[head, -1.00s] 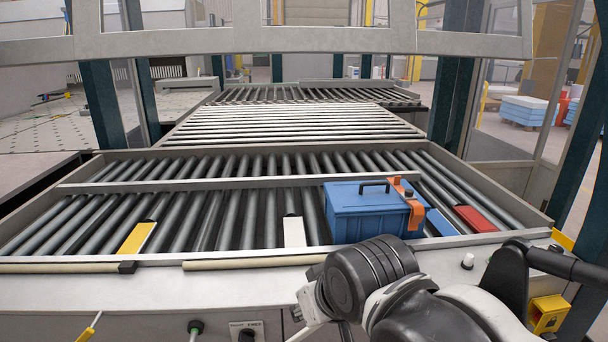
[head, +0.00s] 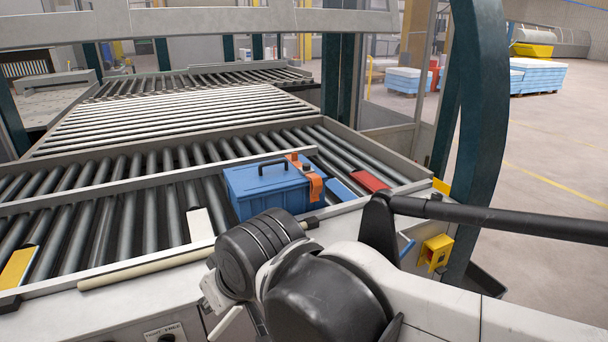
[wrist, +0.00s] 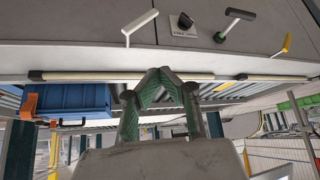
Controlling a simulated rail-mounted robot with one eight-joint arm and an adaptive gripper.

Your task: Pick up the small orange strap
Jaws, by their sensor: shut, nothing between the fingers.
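The small orange strap (head: 314,185) hangs over the right end of the blue toolbox (head: 265,190), which stands on the rollers near the front rail. In the wrist view, which looks upside down, the orange strap (wrist: 29,105) shows at the left edge beside the blue toolbox (wrist: 75,101). My gripper (wrist: 158,72) is shut with its green-lined fingertips together and empty. It is apart from the strap and the toolbox. In the head view the gripper's fingers are hidden behind my arm.
A red block (head: 371,180), a blue block (head: 340,189), a white block (head: 200,224) and a yellow block (head: 18,266) lie on the roller conveyor. A pale rod (head: 146,269) runs along the front ledge. A dark teal post (head: 483,110) stands at the right.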

